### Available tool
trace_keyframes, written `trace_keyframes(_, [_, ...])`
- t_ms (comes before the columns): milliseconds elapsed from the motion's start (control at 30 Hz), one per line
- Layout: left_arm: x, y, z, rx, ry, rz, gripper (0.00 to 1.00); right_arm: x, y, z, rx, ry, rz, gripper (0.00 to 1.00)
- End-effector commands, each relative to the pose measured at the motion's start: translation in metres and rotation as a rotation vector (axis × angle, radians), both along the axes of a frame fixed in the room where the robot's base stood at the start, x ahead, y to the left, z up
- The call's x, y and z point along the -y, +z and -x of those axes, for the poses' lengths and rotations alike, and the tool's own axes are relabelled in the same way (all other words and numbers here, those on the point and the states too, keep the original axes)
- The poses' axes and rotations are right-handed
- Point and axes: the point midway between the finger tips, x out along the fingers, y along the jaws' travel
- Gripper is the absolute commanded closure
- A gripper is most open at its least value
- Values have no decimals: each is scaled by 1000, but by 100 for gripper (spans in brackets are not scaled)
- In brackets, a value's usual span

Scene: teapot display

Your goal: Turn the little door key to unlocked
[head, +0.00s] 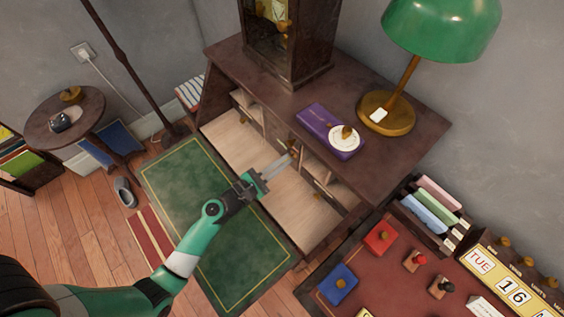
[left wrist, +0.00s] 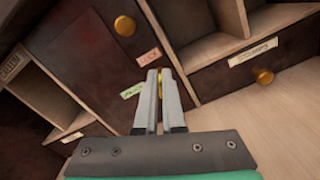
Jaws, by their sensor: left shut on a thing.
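The little door (left wrist: 95,50) is a dark wooden panel with a brass knob (left wrist: 124,26) in the middle of the desk's row of compartments. A pink tag (left wrist: 149,57) and a green tag (left wrist: 132,91) are on it near the key. My left gripper (head: 285,160) reaches over the desk's writing surface to the door. In the left wrist view its fingers (left wrist: 158,82) are shut on the brass key (left wrist: 161,84). Only a sliver of the key shows between the fingers, so its turn angle cannot be told. My right gripper is not in view.
Open cubbyholes and small drawers (left wrist: 240,55) flank the door. The desk top (head: 420,120) overhangs them, with a purple box (head: 318,122), a green lamp (head: 440,30) and a clock case (head: 287,45). The pale writing surface (head: 232,142) is clear.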

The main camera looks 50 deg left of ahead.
Motion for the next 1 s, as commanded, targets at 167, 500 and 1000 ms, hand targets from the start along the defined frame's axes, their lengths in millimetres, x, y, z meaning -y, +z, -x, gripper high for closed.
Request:
trace_keyframes(167, [2, -3, 0, 4, 0, -169, 100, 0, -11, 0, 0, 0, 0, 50])
trace_keyframes(500, [5, -6, 0, 9, 1, -492, 100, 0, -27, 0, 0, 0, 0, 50])
trace_keyframes(1000, [7, -11, 0, 16, 1, -939, 100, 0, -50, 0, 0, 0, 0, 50])
